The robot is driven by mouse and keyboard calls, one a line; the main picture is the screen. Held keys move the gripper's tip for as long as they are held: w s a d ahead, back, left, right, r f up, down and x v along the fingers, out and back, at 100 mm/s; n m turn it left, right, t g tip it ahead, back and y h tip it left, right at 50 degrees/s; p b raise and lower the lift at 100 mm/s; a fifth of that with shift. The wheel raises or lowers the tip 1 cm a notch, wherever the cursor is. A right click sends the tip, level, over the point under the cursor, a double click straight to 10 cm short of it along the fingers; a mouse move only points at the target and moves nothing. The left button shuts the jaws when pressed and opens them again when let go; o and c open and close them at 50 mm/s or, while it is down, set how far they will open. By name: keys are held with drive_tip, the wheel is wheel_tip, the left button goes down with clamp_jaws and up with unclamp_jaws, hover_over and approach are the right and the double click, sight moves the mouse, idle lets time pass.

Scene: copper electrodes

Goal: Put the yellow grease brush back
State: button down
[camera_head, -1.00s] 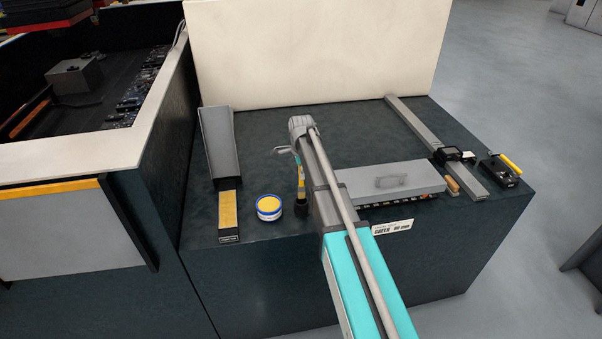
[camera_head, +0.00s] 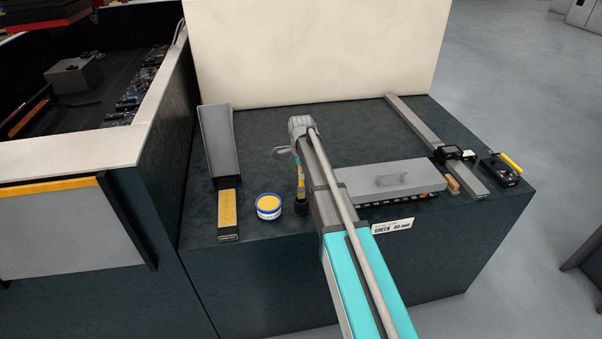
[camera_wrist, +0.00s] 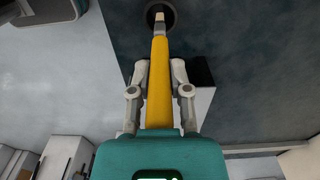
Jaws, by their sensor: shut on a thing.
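The yellow grease brush (camera_wrist: 159,85) is between the two fingers of my gripper (camera_wrist: 159,68), which is shut on its handle in the wrist view. The brush's pale far end points into a round dark cup (camera_wrist: 151,13) at the top of that view. In the head view a strip of the yellow brush (camera_head: 299,186) shows beside my arm, upright above the small black cup (camera_head: 301,208). My arm hides part of both. I cannot tell how deep the brush end sits in the cup.
A blue-and-white tin with a yellow top (camera_head: 268,206) stands left of the cup. Farther left is a grey sloped holder (camera_head: 217,140) with a yellow block (camera_head: 228,208). A grey handled case (camera_head: 380,180) lies right of my arm. A rail (camera_head: 415,125) and black box (camera_head: 498,170) are farther right.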

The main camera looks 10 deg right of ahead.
sight(301, 186)
drive_tip(key=shift+f+b, duration=2.85)
drive_tip(key=shift+f, duration=0.1)
drive_tip(key=shift+c, duration=2.4)
unclamp_jaws()
drive_tip(key=o, duration=0.5)
drive_tip(key=shift+r, duration=0.2)
drive_tip(key=shift+r+p, duration=4.85)
drive_tip(key=shift+p, duration=0.2)
drive_tip(key=shift+f, duration=0.25)
